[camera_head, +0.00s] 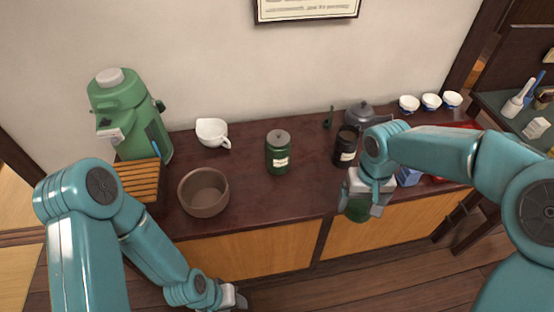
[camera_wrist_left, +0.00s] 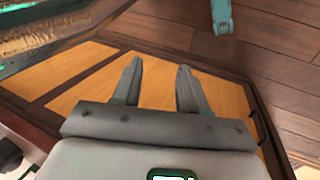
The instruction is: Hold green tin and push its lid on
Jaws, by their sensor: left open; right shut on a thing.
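A dark green tin (camera_head: 278,157) with a pale label and a grey top (camera_head: 278,136) stands upright on the dark red counter. My right gripper (camera_head: 362,200) is shut on a green object (camera_head: 356,212) at the counter's front edge, to the right of that tin. The gripper hides much of this object, and I cannot see whether it has a lid. My left gripper (camera_head: 236,298) is low in front of the cabinet, below the counter top. In the left wrist view its two fingers (camera_wrist_left: 160,68) are apart with nothing between them.
A brown bowl (camera_head: 203,192), a white pouring cup (camera_head: 212,132) and a green air pot (camera_head: 127,112) stand on the left. A black canister (camera_head: 346,146), a dark teapot (camera_head: 365,114) and small white bowls (camera_head: 431,101) stand on the right. The counter's front middle is clear.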

